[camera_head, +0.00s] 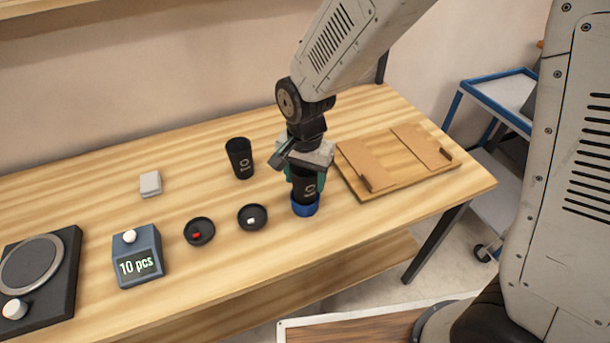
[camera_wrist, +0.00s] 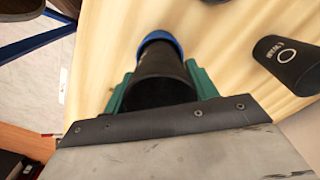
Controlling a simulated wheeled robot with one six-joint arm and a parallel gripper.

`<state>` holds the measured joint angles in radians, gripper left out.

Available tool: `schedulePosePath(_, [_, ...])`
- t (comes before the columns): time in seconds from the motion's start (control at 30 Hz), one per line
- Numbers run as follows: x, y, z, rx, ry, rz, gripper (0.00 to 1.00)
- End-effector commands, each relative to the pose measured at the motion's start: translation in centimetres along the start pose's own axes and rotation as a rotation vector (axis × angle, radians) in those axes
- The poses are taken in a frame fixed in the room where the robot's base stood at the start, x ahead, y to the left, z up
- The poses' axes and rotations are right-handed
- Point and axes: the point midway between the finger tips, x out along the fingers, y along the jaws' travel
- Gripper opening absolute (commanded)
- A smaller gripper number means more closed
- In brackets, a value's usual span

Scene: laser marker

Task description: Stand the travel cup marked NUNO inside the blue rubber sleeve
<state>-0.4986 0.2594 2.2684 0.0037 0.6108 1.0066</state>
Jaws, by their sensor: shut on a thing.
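A black travel cup (camera_head: 305,187) is held upright between the green fingers of my gripper (camera_head: 306,174). It bears a pale round mark, and the lettering under it is too small to read in the head view. The cup's lower end is at the blue rubber sleeve (camera_head: 305,207), which rings its base. I cannot tell how deep the cup sits in it. In the wrist view the green fingers of my gripper (camera_wrist: 162,88) clasp the dark cup (camera_wrist: 158,72), with the blue sleeve (camera_wrist: 158,38) at its far end.
A second black cup (camera_head: 240,158) stands to the left. Two dark round dishes (camera_head: 199,231) (camera_head: 253,217) hold small red and white pieces. A wooden board (camera_head: 395,160) lies to the right. A counter box (camera_head: 138,256) reads "10 pcs". A white block (camera_head: 150,184) lies behind.

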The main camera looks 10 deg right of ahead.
Motion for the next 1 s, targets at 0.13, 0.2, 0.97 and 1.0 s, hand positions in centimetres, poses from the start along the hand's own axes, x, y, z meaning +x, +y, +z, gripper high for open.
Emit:
schedulePosePath(0.13, [0.0,0.0,0.1,0.0,0.0,0.0,0.49])
schedulePosePath(0.2, [0.0,0.0,0.1,0.0,0.0,0.0,0.49])
schedulePosePath(0.97, [1.6,0.0,0.1,0.0,0.0,0.0,0.49])
schedulePosePath(1.0, [1.7,0.0,0.1,0.0,0.0,0.0,0.49])
